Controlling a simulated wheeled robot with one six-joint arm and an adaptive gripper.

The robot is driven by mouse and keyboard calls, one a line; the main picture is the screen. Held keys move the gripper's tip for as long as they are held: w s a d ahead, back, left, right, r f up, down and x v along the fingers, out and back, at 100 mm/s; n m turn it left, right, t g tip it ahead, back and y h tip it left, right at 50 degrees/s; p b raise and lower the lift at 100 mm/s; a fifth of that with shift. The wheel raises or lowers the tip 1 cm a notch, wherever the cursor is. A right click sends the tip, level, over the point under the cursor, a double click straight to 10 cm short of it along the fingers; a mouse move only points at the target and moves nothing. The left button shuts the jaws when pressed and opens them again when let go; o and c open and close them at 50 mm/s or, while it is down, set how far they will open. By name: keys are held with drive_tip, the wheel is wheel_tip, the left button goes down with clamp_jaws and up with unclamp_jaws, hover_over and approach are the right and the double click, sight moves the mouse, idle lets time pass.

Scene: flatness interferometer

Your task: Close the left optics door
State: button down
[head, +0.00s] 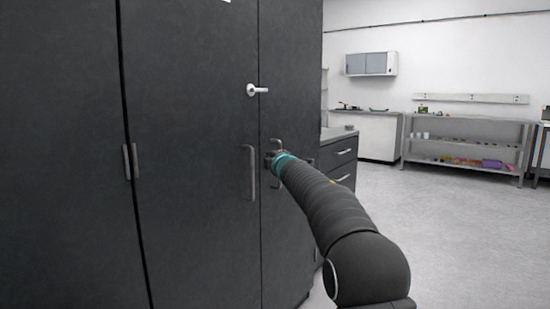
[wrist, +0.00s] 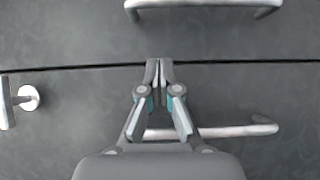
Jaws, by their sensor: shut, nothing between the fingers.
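Tall dark grey cabinet doors fill the left of the head view. The left door of the pair in front of me (head: 190,150) has a vertical bar handle (head: 250,173) and a pale lever (head: 254,90). A narrow dark seam separates it from the right door (head: 283,65); both look nearly flush, and I cannot tell whether a small gap remains. My gripper (head: 270,158) is in front of the doors near this seam. In the wrist view my gripper (wrist: 160,62) is shut and empty, its tips over the seam between two bar handles. Contact with the door is unclear.
Another dark door (head: 60,150) stands at the far left, with small handles at its seam. A drawer unit (head: 343,155) is just right of the cabinet. A steel shelf (head: 468,148) stands farther back. Open floor (head: 450,240) lies to the right.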

idle(0.3)
drive_tip(key=s+d+f+m+h+b, duration=0.1)
drive_tip(key=s+d+f+m+h, duration=0.1)
drive_tip(key=s+d, duration=0.35)
drive_tip(key=s+d+f+m+h+b, duration=0.1)
drive_tip(key=s+d+m, duration=0.15)
drive_tip(key=d, duration=0.65)
drive_tip(key=s+d+f+m+g+h, duration=0.3)
drive_tip(key=s+d+f+m+g, duration=0.15)
drive_tip(key=s+f, duration=0.3)
drive_tip(key=s+d+f+m+g+h, duration=0.2)
drive_tip(key=s+d+f+m+g, duration=0.1)
drive_tip(key=s+f+m, duration=0.4)
drive_tip(key=s+a+f+m+g+y, duration=0.1)
drive_tip(key=s+a+f, duration=0.1)
drive_tip(key=s, duration=1.1)
drive_tip(key=s+a+f+m+g+y, duration=0.1)
drive_tip(key=s+a+f+m+g, duration=0.1)
drive_tip(key=s, duration=1.1)
drive_tip(key=s+a+f+m+g+y, duration=0.1)
drive_tip(key=s+f, duration=0.3)
drive_tip(key=s, duration=1)
drive_tip(key=shift+a+m, duration=0.6)
drive_tip(key=shift+a, duration=0.2)
